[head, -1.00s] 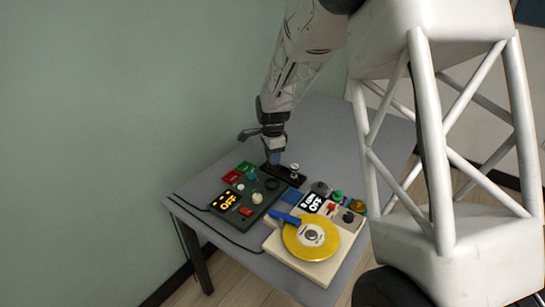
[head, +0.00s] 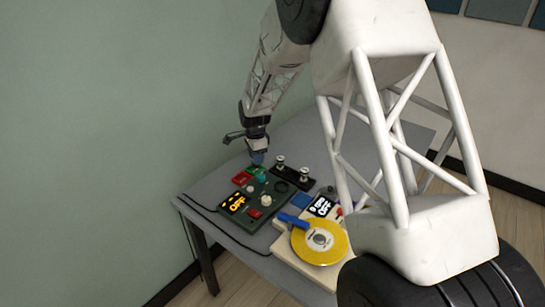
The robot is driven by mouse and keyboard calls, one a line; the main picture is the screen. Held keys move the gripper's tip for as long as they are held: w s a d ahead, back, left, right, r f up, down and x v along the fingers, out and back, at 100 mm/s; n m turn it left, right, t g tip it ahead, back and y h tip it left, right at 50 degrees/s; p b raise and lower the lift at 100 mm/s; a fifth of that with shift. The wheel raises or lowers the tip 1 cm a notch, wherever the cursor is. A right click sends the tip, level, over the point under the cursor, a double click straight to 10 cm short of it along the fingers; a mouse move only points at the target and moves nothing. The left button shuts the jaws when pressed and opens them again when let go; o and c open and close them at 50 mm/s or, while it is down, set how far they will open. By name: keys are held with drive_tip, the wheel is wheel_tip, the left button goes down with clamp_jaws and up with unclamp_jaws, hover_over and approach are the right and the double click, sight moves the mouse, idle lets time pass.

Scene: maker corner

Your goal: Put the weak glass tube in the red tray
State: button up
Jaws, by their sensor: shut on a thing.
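My gripper (head: 257,158) points down above the back left of the table, over the green tray (head: 256,170). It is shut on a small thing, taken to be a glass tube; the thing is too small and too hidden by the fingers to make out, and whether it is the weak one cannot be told. The red tray (head: 241,178) lies just left of the green tray and slightly nearer, and looks empty. A black holder (head: 292,177) to the right carries two short upright pieces with pale tops (head: 280,160).
A dark green box (head: 252,204) with a lit "OFF" display and knobs stands in front of the trays. A cream device with a yellow disc (head: 320,242) and a blue arm is at front right, partly hidden by my arm. A cable runs along the table's left edge.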

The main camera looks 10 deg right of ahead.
drive_tip(key=w+a+f, duration=0.2)
drive_tip(key=a, duration=0.3)
drive_tip(key=shift+w+a+n, duration=0.35)
drive_tip(key=shift+w+n, duration=0.05)
drive_tip(key=shift+f, duration=0.2)
drive_tip(key=shift+f, duration=3)
drive_tip(key=shift+f, duration=0.55)
drive_tip(key=o, duration=1)
wheel_tip(320, 180, up, 7)
